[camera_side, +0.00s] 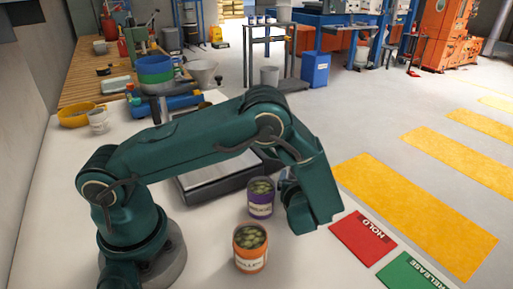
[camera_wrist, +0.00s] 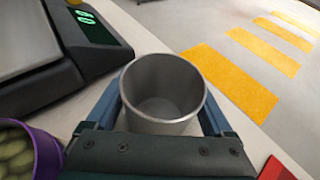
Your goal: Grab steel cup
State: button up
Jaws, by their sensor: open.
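The steel cup (camera_wrist: 163,112) is a grey, empty, open-topped cup in the middle of the wrist view. It stands upright on the white table. My gripper (camera_wrist: 164,80) is open, with one blue finger on each side of the cup. The fingers look close to its wall, but I cannot tell whether they touch it. The cup's lower front is hidden by the gripper body. In the side view, my gripper (camera_side: 312,205) is at the table's right edge and hides most or all of the cup.
A purple bucket (camera_side: 260,204) and an orange bucket (camera_side: 250,256), both filled with green pieces, stand left of my gripper. A scale (camera_side: 215,178) lies behind them. Red HOLD (camera_side: 362,237) and green RELEASE (camera_side: 412,274) pads lie to the right.

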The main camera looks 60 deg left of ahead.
jog(key=shift+c, duration=0.3)
jog(key=c, duration=1.1)
jog(key=shift+r, duration=0.1)
